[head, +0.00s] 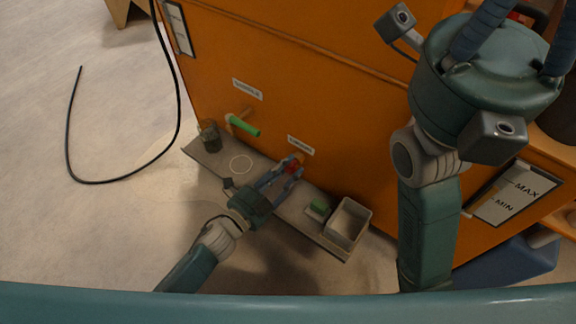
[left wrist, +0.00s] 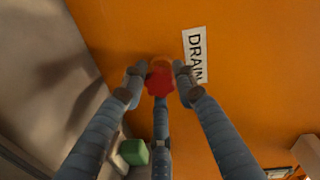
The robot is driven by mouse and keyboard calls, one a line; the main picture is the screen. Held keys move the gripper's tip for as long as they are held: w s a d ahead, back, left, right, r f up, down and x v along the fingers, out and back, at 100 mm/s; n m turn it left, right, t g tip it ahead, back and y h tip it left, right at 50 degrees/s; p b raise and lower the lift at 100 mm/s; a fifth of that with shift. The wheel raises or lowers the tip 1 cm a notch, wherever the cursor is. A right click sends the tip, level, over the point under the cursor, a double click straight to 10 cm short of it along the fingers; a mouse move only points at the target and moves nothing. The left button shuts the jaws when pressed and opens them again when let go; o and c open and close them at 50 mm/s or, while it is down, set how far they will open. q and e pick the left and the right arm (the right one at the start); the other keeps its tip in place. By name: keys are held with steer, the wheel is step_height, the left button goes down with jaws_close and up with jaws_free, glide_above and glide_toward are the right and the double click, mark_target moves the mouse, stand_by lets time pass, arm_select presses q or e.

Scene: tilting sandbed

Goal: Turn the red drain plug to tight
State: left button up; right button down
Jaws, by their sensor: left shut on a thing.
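The red drain plug (head: 292,168) sits on the orange cabinet wall, just below a white label. In the left wrist view the plug (left wrist: 159,83) shows as a red knob beside the label DRAIN (left wrist: 195,56). My left gripper (head: 288,168) is shut on the plug, with blue fingers around it. In the left wrist view the gripper's fingertips (left wrist: 159,76) are on both sides of the plug, and a third finger comes from below. My right gripper (head: 496,52) is raised at the upper right, its fingertips cut off by the frame's top edge.
A narrow shelf (head: 318,236) below the wall holds a grey bin (head: 348,222), a green block (head: 320,206) and a dark glass jar (head: 210,137). A green-handled valve (head: 243,126) is left of the plug. A black cable (head: 115,181) lies on the open floor at left.

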arm_select(q)
steer(key=shift+s+d+m, duration=0.1)
steer(key=shift+s+m, duration=0.05)
steer(key=shift+m, duration=0.85)
steer(key=o, duration=1.1)
steer(key=shift+o, duration=0.2)
steer(key=v, duration=1.2)
steer(key=shift+d, duration=0.1)
